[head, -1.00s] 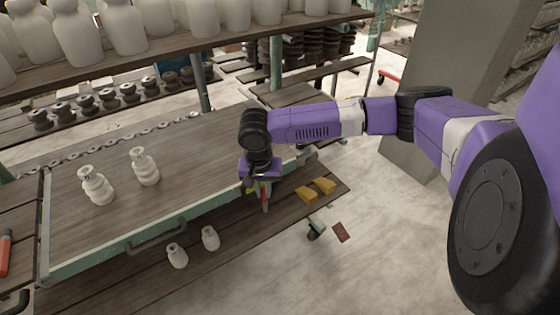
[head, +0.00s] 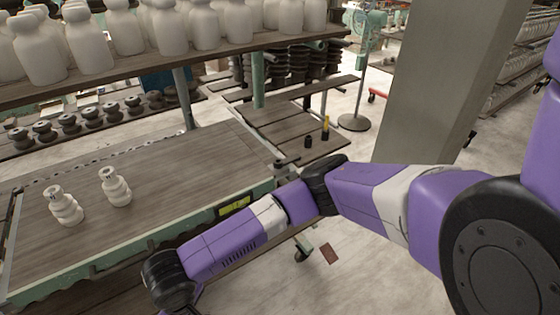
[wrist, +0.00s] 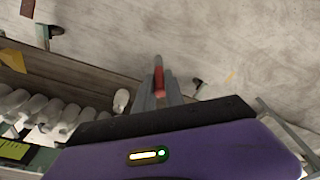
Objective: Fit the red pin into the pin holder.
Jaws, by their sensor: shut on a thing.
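In the wrist view, the red pin (wrist: 158,76) stands out between the grey fingers of my gripper (wrist: 159,92), which is shut on it. A pale, blurred floor lies behind the pin. In the head view, my forearm reaches to the lower left, and the gripper and pin are below the picture edge. I cannot make out the pin holder for certain. A small black piece (head: 308,142) and an upright yellow piece with a dark base (head: 325,128) stand on a plank shelf at the back; I cannot tell whether either is the holder.
White bottles fill the rack above. In the wrist view, several white pieces (wrist: 40,112) lie at the left. A grey pillar (head: 430,85) stands right of centre; open floor (head: 370,260) lies below it.

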